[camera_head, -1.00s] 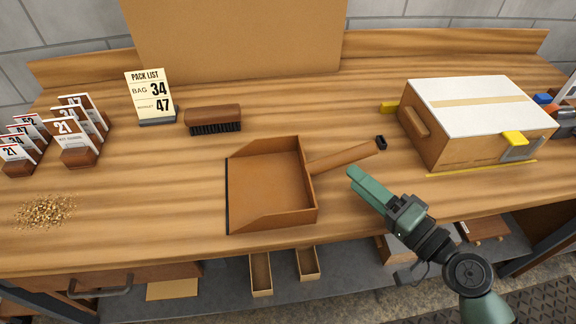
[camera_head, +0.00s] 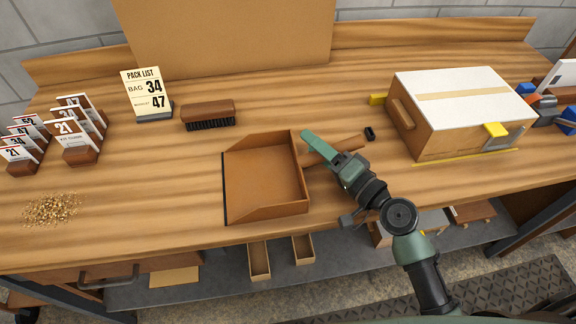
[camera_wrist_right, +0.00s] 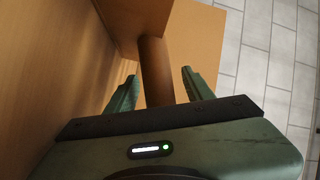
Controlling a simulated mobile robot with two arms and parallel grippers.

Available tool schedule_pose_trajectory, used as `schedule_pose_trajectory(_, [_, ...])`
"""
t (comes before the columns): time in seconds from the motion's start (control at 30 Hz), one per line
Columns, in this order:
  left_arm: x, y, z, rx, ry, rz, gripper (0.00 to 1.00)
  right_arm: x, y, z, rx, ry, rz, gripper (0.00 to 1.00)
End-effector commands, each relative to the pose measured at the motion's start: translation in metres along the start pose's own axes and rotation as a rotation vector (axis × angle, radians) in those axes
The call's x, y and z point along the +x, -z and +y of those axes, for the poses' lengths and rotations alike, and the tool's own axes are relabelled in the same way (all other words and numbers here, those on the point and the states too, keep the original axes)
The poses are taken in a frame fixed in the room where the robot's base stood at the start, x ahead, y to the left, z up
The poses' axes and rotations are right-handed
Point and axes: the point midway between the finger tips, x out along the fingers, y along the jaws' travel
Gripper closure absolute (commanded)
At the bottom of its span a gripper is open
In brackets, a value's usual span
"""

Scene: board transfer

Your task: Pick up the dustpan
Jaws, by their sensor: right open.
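The brown dustpan (camera_head: 265,178) lies on the wooden bench, its open edge to the left and its handle (camera_head: 345,145) pointing right. My right gripper (camera_head: 307,137) is above the handle, close to where it joins the pan, and hides part of it. In the right wrist view the handle (camera_wrist_right: 155,68) runs between the two open green fingers (camera_wrist_right: 157,85), with gaps showing on both sides. The pan's wall (camera_wrist_right: 133,22) shows at the top of that view. My left gripper is not in view.
A brush (camera_head: 208,113) lies behind the dustpan. A pack list card (camera_head: 143,88) stands to its left. A large box (camera_head: 455,110) with a white top stands at the right. A pile of grains (camera_head: 52,209) and numbered cards (camera_head: 68,132) are at the left.

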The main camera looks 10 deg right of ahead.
Motion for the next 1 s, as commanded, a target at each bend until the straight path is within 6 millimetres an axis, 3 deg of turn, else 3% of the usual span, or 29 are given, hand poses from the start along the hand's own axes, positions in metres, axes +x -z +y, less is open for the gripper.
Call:
schedule_pose_trajectory(0.07, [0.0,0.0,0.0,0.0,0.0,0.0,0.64,0.0,0.0,0.0,0.0,0.0,0.0,0.51])
schedule_pose_trajectory(0.23, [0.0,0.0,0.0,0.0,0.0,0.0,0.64,-0.001,0.0,0.0,0.0,0.0,0.0,0.98])
schedule_pose_trajectory(0.27, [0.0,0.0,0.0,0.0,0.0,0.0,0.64,-0.001,0.0,0.0,0.0,0.0,0.0,1.0])
schedule_pose_trajectory(0.67, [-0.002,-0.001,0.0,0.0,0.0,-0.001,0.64,-0.001,0.003,-0.005,0.0,0.003,0.001,1.0])
schedule_pose_trajectory(0.87, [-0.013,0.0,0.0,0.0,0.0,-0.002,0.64,0.0,0.013,-0.029,-0.003,0.005,0.003,1.0])
schedule_pose_trajectory(1.0, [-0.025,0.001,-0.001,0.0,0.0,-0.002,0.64,-0.001,0.026,-0.06,-0.004,0.007,0.004,1.0])
